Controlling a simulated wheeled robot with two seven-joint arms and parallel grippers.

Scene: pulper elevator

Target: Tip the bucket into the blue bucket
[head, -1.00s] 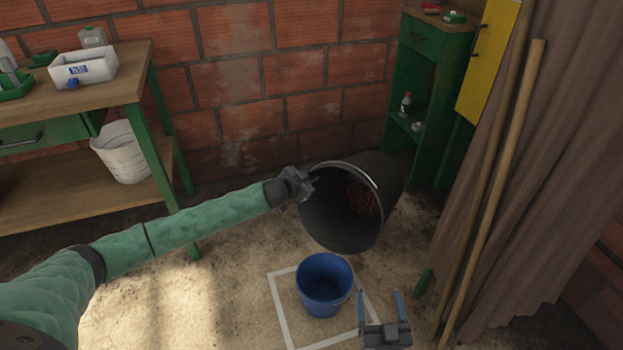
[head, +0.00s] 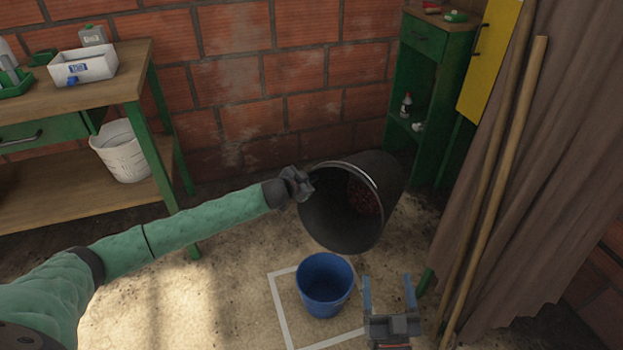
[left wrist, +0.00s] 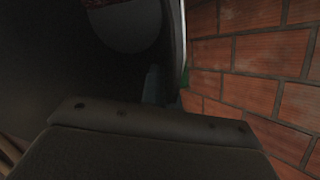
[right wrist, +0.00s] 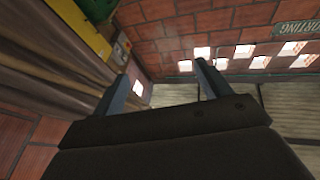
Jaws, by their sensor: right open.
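The dark bucket (head: 337,222) is tilted on its side in the head view, its mouth turned toward me and down, with red contents (head: 364,197) deep inside. My left gripper (head: 308,182) is at the left of its rim, and the jaws look closed on that rim. In the left wrist view the bucket's dark inside (left wrist: 60,60) fills the left part. The blue bucket (head: 325,288) stands upright on the floor below the dark bucket's mouth; it looks empty. My right gripper (head: 390,290) is open and empty, right of the blue bucket; its fingers also show in the right wrist view (right wrist: 165,85).
A white floor square (head: 281,318) surrounds the blue bucket. A workbench (head: 120,85) with a white pail (head: 122,155) on its shelf is at left. A green cabinet (head: 428,90) stands behind. A curtain (head: 545,200) and wooden poles (head: 497,190) are at right.

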